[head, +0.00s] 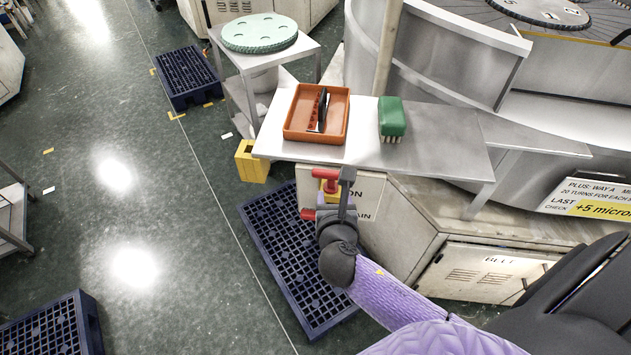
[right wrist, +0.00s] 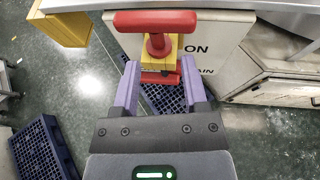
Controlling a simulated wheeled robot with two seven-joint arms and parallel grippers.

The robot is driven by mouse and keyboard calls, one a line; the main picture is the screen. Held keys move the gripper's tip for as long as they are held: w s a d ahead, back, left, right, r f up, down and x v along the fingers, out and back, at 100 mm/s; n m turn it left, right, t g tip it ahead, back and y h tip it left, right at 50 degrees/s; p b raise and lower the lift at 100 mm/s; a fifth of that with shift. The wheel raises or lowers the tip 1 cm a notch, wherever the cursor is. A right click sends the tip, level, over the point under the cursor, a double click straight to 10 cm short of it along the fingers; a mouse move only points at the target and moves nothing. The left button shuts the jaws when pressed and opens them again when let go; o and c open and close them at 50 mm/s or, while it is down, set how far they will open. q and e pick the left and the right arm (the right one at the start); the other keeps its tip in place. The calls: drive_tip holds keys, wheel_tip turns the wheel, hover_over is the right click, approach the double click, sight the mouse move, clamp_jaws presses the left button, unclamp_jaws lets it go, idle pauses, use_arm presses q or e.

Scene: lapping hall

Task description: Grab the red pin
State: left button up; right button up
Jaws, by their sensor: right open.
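The red pin (right wrist: 157,22) has a T-shaped handle and a short shaft that runs into a yellow block (right wrist: 174,48). A lower red piece (right wrist: 160,78) shows below the block. In the head view, the pin's red handle (head: 325,174) is just below the front edge of the steel table, by the white cabinet panel. My right gripper (head: 338,196) is open and partly covers the block there. In the right wrist view, its two purple fingers (right wrist: 160,66) stand either side of the block, with the handle beyond the tips. My left gripper is out of view.
The steel table (head: 442,150) holds an orange tray (head: 290,135) with a dark and red item in it and a green brush (head: 391,116). A yellow bin (head: 251,162) stands at left. A dark blue grid pallet (head: 285,270) lies below. Open floor lies left.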

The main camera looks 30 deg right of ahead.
sight(331, 186)
drive_tip(key=b+x, duration=0.1)
drive_tip(key=x, duration=0.5)
drive_tip(key=shift+w+a+f+b, duration=0.1)
drive_tip(key=shift+b, duration=0.2)
drive_tip(key=shift+w, duration=0.15)
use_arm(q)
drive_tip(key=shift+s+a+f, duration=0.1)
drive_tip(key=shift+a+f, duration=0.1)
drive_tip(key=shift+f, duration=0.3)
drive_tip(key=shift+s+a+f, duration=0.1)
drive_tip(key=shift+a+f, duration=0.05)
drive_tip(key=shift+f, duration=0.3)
use_arm(e)
drive_tip(key=c, duration=0.5)
clamp_jaws()
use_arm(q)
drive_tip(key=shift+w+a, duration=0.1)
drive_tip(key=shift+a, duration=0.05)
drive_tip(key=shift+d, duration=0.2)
use_arm(e)
drive_tip(key=shift+f, duration=0.15)
